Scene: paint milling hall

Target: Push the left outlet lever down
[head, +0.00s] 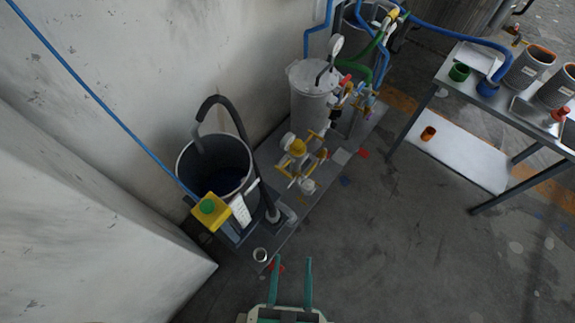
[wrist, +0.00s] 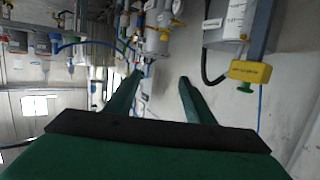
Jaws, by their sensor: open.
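My gripper (head: 292,262) is at the bottom of the head view, with its two green fingers apart and nothing between them. They also show apart in the wrist view (wrist: 162,77). A pipe assembly with yellow valve parts (head: 297,148) stands on the dark plinth, farther off than my fingertips and clear of them. Another cluster of small yellow, red and blue fittings (head: 350,93) is by the grey lidded vessel (head: 313,95). I cannot tell which part is the left outlet lever, or its position.
A dark open bucket (head: 215,165) with a black hose stands left, beside a yellow box with a green button (head: 210,208). A small white cup (head: 260,254) sits near the plinth's front end. A metal table (head: 460,95) with cans is at right.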

